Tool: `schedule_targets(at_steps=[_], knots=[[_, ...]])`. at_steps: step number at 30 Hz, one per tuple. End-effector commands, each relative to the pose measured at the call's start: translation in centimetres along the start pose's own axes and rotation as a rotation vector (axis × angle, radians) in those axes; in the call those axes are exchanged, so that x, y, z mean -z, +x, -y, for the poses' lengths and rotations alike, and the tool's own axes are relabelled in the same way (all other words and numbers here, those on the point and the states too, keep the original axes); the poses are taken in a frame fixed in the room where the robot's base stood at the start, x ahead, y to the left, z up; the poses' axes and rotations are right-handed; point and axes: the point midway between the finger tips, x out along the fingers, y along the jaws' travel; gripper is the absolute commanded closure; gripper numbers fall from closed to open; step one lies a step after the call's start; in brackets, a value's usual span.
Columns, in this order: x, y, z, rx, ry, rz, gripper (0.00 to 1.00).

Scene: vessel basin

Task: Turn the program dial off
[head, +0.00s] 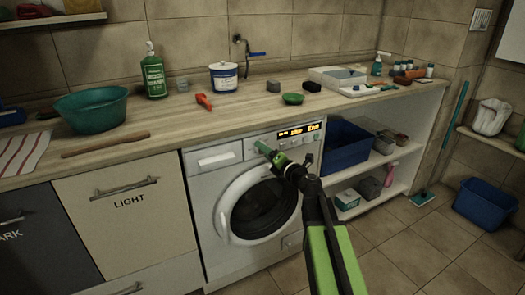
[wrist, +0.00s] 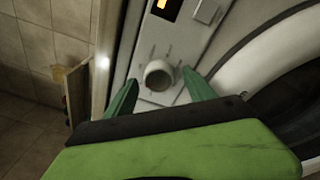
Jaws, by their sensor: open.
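The program dial (wrist: 158,75) is a round pale knob on the washing machine's (head: 215,187) white front panel, with small marks around it. In the wrist view it stands between the two green fingers of my gripper (wrist: 160,79), which is open. The fingers show on either side with gaps, and I cannot tell their depth against the knob. In the head view my gripper (head: 268,153) is at the machine's control panel, and I cannot make out the dial there. The display (head: 299,131) is lit orange and also shows in the wrist view (wrist: 165,7).
The round machine door (head: 262,205) lies below the panel. A wooden countertop (head: 215,122) overhangs the machine and holds a green basin (head: 91,108), bottles and small items. A blue bin (head: 346,147) stands on the shelf to the right. Floor on the right is partly clear.

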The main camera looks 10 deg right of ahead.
Motion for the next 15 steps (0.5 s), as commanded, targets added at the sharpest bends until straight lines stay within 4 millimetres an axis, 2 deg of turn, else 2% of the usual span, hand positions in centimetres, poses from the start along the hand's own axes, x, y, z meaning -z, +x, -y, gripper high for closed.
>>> schedule_targets(at_steps=[7,15], knots=[[0.16,0.12,-0.11,-0.001,0.0,-0.002,0.37],[0.15,0.11,-0.1,-0.001,0.0,-0.002,0.72]])
